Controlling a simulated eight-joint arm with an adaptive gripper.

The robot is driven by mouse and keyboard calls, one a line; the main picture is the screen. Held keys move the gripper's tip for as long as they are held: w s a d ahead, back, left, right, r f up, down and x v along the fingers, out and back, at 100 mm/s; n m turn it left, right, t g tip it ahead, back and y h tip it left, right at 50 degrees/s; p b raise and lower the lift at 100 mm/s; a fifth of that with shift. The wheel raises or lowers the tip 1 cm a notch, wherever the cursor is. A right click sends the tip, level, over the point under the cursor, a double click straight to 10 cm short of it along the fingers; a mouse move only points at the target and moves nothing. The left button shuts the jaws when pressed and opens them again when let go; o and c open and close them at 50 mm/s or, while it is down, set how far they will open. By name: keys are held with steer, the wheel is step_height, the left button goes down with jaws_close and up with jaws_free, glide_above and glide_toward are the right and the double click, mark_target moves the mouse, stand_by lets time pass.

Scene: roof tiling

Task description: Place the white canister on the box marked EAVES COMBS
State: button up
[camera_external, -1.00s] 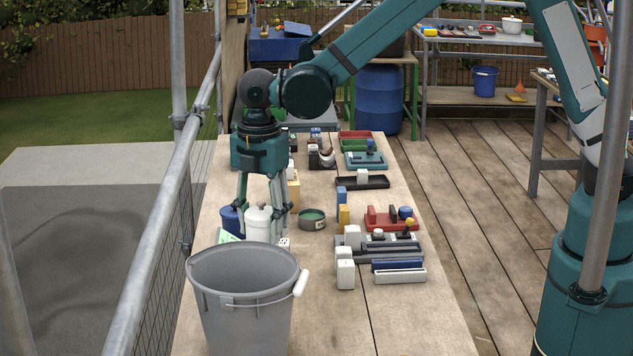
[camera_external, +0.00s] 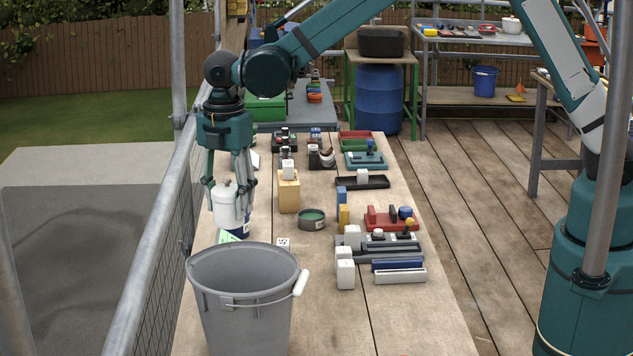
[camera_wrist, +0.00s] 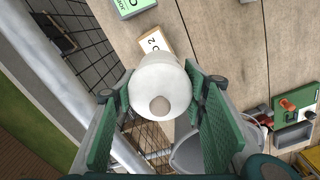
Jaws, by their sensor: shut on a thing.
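The white canister (camera_external: 226,211) is upright between the fingers of my gripper (camera_external: 230,190), near the bench's left edge. In the wrist view, the canister's round lid and knob (camera_wrist: 160,92) fill the space between the green fingers. A green label (camera_external: 229,237) lies close below, partly hidden by the bucket. In the wrist view a box with a green label (camera_wrist: 131,5) is cut off at the top edge. I cannot read EAVES COMBS on anything.
A large grey bucket (camera_external: 245,300) stands close in front. A metal railing (camera_external: 178,190) runs along the left.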

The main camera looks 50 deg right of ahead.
mark_target(229, 226)
steer(key=shift+f, duration=3.1)
steer(key=shift+f+p, duration=0.3)
steer(key=shift+f, duration=1.55)
steer(key=shift+f, duration=0.15)
steer(key=o, duration=1.4)
steer(key=shift+c, duration=0.2)
steer(key=shift+r, duration=0.2)
step_height(229, 226, up, 12)
steer(key=shift+f, duration=0.1)
